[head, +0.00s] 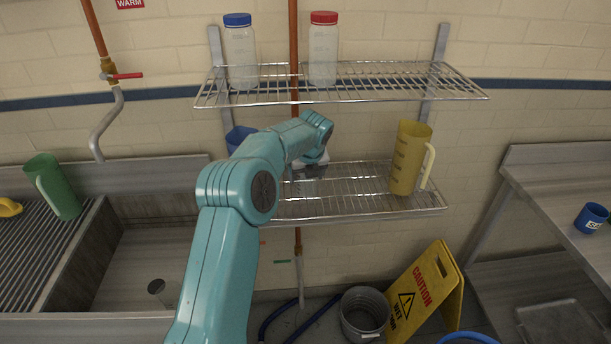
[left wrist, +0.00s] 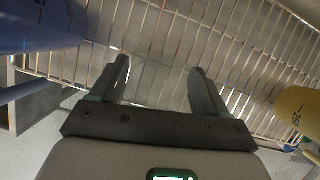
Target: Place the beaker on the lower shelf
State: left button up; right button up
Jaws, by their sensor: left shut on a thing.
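My left gripper (head: 308,170) is over the lower wire shelf (head: 350,190), between a blue jug and a yellow jug. In the left wrist view its two fingers (left wrist: 158,82) stand apart, with a faint, clear, rounded shape, apparently the beaker (left wrist: 152,76), between them. The gripper is shut on it. The shelf wires (left wrist: 120,30) show through and around it. I cannot tell whether its base touches the shelf. My arm and gripper hide most of it in the head view. My right gripper is not in view.
The blue jug (head: 240,137) is at the lower shelf's left, the yellow jug (head: 408,158) at its right. Blue-capped (head: 240,55) and red-capped (head: 323,52) bottles stand on the upper shelf (head: 360,85). A copper pipe (head: 293,40) runs vertically. A caution sign (head: 425,290) and bucket (head: 364,315) stand below.

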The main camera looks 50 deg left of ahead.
aim_at(305, 183)
pick_arm(q)
jog(key=shift+w+a, duration=0.2)
jog(key=shift+a, duration=0.1)
jog(key=shift+f, duration=0.4)
notch_tip(305, 183, down, 2)
jog(key=shift+f+p, duration=0.15)
jog(key=shift+p, duration=0.3)
jog(key=shift+f, duration=0.3)
jog(key=shift+f, duration=0.1)
jog(key=o, duration=1)
jog(key=shift+o, duration=0.2)
